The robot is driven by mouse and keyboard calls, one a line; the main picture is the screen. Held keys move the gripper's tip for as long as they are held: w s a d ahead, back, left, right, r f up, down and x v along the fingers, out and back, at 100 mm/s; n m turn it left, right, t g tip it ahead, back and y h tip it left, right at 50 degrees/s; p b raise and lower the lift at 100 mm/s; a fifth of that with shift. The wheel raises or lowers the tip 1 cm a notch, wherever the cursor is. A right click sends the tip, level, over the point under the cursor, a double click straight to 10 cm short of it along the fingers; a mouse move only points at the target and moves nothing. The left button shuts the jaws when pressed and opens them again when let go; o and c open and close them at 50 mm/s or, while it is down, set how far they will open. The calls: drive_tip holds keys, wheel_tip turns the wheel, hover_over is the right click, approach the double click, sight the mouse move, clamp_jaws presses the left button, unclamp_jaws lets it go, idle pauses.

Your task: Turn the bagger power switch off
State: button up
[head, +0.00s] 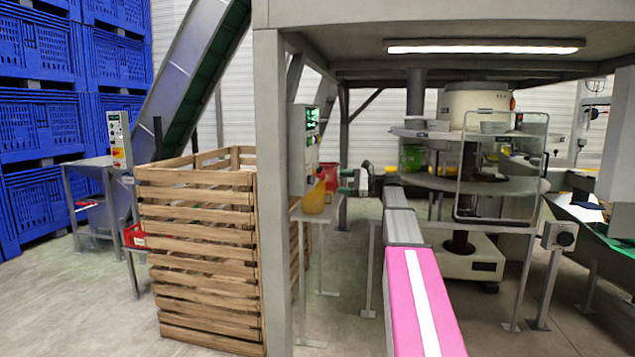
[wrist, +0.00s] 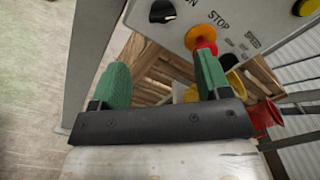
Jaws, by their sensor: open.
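In the wrist view a grey control panel (wrist: 225,35) fills the upper right. It carries a black rotary knob (wrist: 162,11), with a label cut off by the top edge beside it. A red stop button on a yellow base (wrist: 199,37) is marked STOP. No bagger name is readable, and I cannot tell the knob's setting. My gripper (wrist: 161,62) is open and empty, its two green fingers apart, below the knob and not visibly touching it. In the head view my gripper (head: 347,182) is just right of the panel (head: 303,150), seen nearly edge-on.
A grey post (head: 272,200) and wooden crate (head: 200,255) stand left of the panel. A yellow jug (head: 317,198) sits on a small stand under it. Another control box (head: 118,140) is at left, and a knob box (head: 560,237) at right. A round table (head: 470,184) stands behind.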

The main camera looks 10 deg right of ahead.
sight(312, 180)
drive_tip(key=x, duration=1)
drive_tip(key=shift+w+a+r, duration=0.15)
drive_tip(key=shift+a+r, duration=0.05)
drive_tip(key=shift+a, duration=0.1)
drive_tip(key=c, duration=0.9)
